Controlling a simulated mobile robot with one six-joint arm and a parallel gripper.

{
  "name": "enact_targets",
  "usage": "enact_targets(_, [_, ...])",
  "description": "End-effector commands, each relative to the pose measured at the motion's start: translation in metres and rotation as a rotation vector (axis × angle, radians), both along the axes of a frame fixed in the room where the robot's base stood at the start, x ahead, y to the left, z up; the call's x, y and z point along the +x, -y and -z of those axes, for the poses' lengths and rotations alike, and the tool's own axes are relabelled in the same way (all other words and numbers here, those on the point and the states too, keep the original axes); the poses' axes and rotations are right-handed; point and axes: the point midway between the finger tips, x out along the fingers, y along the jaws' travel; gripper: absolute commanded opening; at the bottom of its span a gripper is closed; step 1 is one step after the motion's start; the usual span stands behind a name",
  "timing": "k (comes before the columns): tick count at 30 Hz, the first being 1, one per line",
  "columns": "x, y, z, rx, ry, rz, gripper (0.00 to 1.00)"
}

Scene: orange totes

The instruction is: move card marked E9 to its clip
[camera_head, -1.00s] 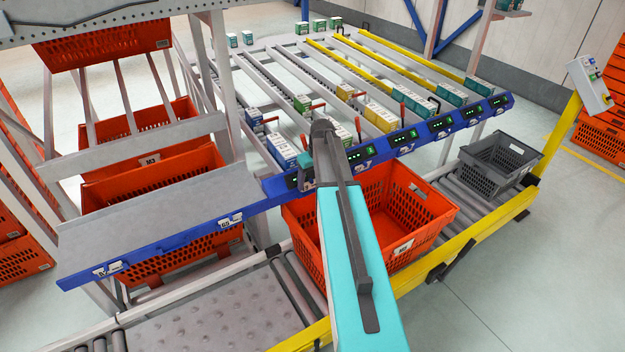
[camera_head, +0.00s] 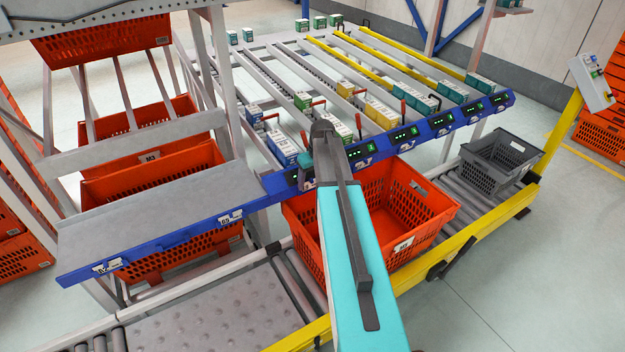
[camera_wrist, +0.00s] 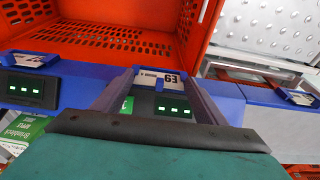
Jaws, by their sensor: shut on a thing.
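The white card marked E9 (camera_wrist: 158,78) is between the tips of my gripper (camera_wrist: 160,82) in the wrist view, with its lettering upside down. My gripper is shut on it. The card is at the blue front rail (camera_wrist: 222,92), close by a display with green lights (camera_wrist: 173,107). I cannot tell whether it sits in a clip there. In the head view my gripper (camera_head: 305,170) is at the left end of the row of lit displays, partly hidden by my arm. Another clip with a card (camera_wrist: 298,97) is on the rail to the right in the wrist view.
An orange tote (camera_head: 437,222) stands on the conveyor below the rail, beside my arm. A grey crate (camera_head: 512,148) is farther right. Cartons (camera_head: 283,147) line the sloping lanes behind the rail. More labelled clips (camera_head: 231,218) are on the left rail.

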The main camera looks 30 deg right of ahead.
Motion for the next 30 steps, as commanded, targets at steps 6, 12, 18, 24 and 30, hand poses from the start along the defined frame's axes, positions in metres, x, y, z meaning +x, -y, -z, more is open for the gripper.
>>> enact_targets(6, [0.0, 0.0, 0.0, 0.0, 0.0, 0.0, 0.74])
enact_targets(12, [0.0, 0.0, 0.0, 0.0, 0.0, 0.0, 0.87])
enact_targets(18, [0.0, 0.0, 0.0, 0.0, 0.0, 0.0, 0.87])
enact_targets(24, [-0.002, 0.0, -0.006, 0.0, 0.001, 0.0, 0.87])
enact_targets(30, [-0.006, -0.001, -0.023, -0.001, 0.001, 0.0, 0.87])
